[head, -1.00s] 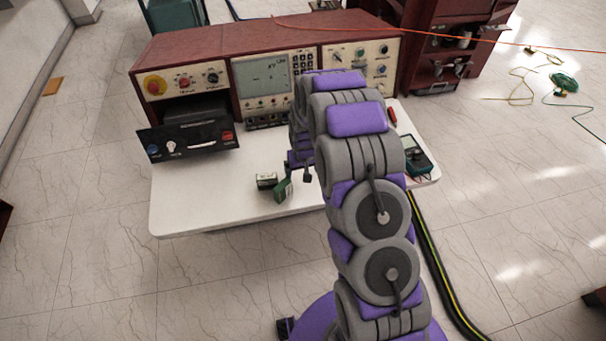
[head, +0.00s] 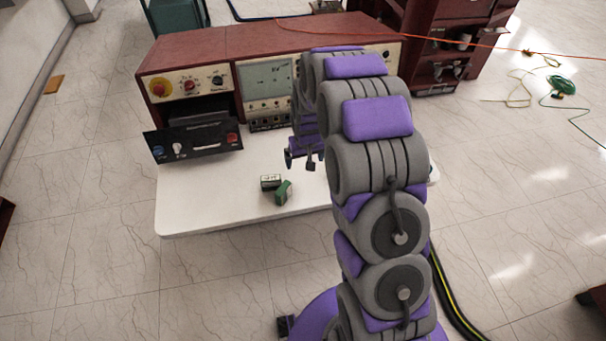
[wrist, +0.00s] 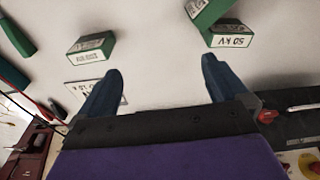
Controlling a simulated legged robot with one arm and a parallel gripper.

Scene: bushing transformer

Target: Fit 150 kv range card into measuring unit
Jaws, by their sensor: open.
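Two small green range cards, a left one (head: 271,182) and a right one (head: 283,192), lie close together on the white table in the head view. In the wrist view a card with an upside-down label (wrist: 232,38) seems to read 50 KV; a leading digit cannot be made out. Another green card (wrist: 208,12) touches or overlaps it, and a third green block (wrist: 90,47) is at left. My gripper (wrist: 160,85) is open and empty, its blue fingers apart over the table. A black-fronted unit (head: 193,142), likely the measuring unit, juts from the console.
The red-brown console (head: 205,48) stands along the table's back, partly hidden by my arm. The white table (head: 215,213) is clear at front left. In the wrist view, a dark green item (wrist: 16,37) and cables are at left.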

